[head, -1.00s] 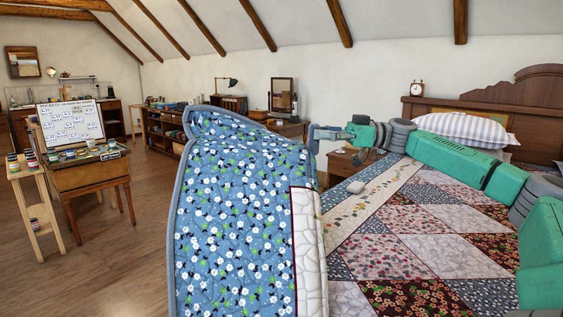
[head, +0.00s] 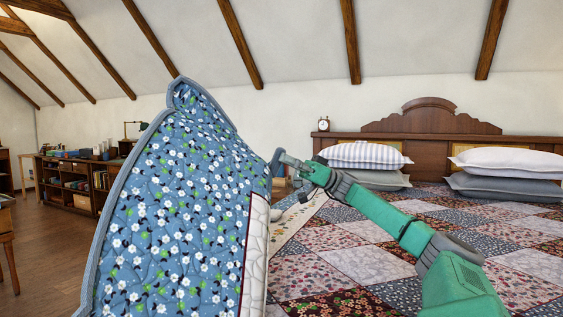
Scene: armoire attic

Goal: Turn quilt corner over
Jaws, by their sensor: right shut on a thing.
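The quilt (head: 330,240) covers the bed with its patchwork side up. Near the left side, a large part of it is raised like a standing flap, showing the blue flowered underside (head: 175,220) with a grey edge and a pale border strip. My right gripper (head: 276,166) is at the right edge of this raised flap, shut on the quilt. Its fingertips are partly hidden by the raised cloth. My green right arm reaches in from the lower right, above the patchwork. My left gripper is not in view.
Striped and grey pillows (head: 362,155) and white and grey pillows (head: 508,160) lie against the wooden headboard (head: 430,125). A low bookshelf (head: 70,182) is at the left wall. Wooden floor is free at the left.

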